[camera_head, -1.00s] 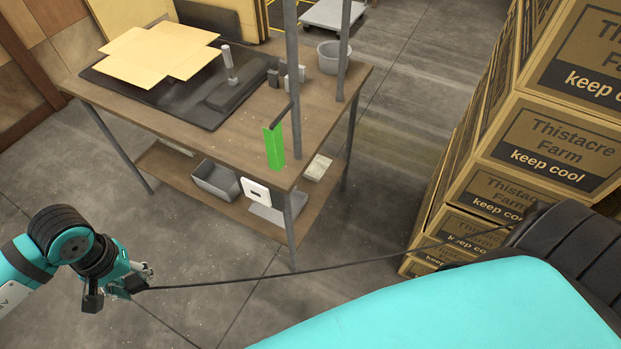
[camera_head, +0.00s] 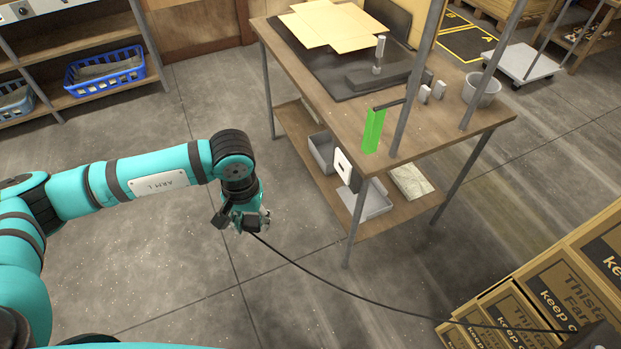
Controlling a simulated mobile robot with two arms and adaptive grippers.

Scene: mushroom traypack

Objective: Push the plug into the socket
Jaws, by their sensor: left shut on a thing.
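My left gripper (camera_head: 250,222) points down in the middle of the head view, over the floor to the left of the workbench. It is shut on the plug, which is mostly hidden by the fingers. A dark cable (camera_head: 345,291) runs from the gripper to the lower right in a slack curve. The socket (camera_head: 342,166) is a white square plate with a dark slot, on the side of the bench near its front corner. The gripper is apart from the socket, to its left and lower in the picture. My right gripper is not in view.
The workbench (camera_head: 480,128) holds a flat carton (camera_head: 327,24), a dark mat, a green strip (camera_head: 373,131) and a grey bucket (camera_head: 481,90). Its lower shelf holds trays. Stacked boxes (camera_head: 590,265) stand at the lower right. The floor between gripper and bench is clear.

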